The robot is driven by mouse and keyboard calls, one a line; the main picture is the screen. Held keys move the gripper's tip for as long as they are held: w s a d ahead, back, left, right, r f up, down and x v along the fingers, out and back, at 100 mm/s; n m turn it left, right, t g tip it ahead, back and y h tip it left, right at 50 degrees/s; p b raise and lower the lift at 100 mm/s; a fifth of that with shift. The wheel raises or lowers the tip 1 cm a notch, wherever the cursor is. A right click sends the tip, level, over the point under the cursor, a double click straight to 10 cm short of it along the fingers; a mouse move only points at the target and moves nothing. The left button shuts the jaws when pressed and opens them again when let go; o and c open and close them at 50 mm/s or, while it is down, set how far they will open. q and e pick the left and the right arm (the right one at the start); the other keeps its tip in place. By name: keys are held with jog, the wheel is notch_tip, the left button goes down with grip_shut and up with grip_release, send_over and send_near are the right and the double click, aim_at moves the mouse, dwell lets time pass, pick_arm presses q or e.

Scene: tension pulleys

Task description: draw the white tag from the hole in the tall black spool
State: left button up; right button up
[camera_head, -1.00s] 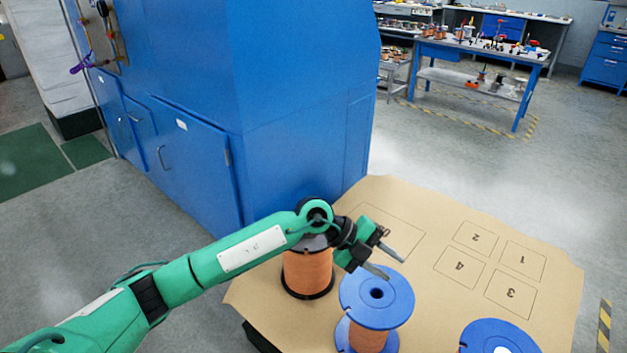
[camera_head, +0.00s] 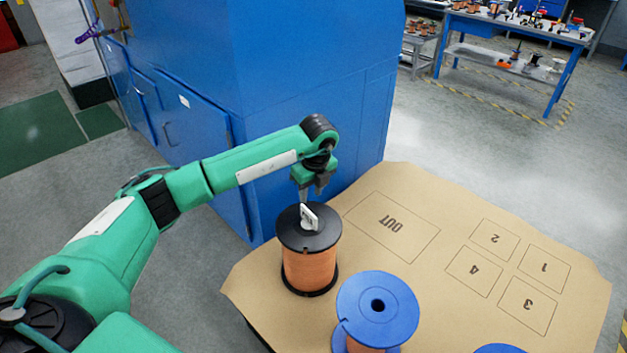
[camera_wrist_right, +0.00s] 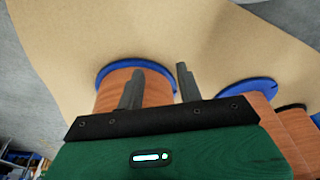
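The tall black spool (camera_head: 309,262) has black flanges and orange winding, and stands upright on the brown table sheet. The white tag (camera_head: 308,217) stands up from the middle of its top flange. The hole under the tag is hidden. My left gripper (camera_head: 312,196) points down just above the tag, with its two fingers apart. Its fingertips are close to the tag's upper end, and I see no clear grip on it. My right gripper (camera_wrist_right: 158,70) shows open and empty in the right wrist view, in front of a blue-flanged spool (camera_wrist_right: 112,88).
A blue-flanged spool (camera_head: 376,304) stands right of the black one, nearer me. Another blue flange (camera_head: 497,348) shows at the bottom edge. The brown sheet (camera_head: 430,210) has an OUT outline and numbered outlines, all bare. A blue cabinet (camera_head: 290,70) rises behind.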

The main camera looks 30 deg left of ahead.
aim_at(309, 210)
pick_arm(q)
jog(key=f, duration=0.6)
jog(key=a+f, duration=0.1)
jog(key=f, duration=0.2)
jog(key=shift+w, duration=0.3)
jog(key=shift+c, duration=0.2)
jog(key=shift+r, duration=0.1)
grip_shut()
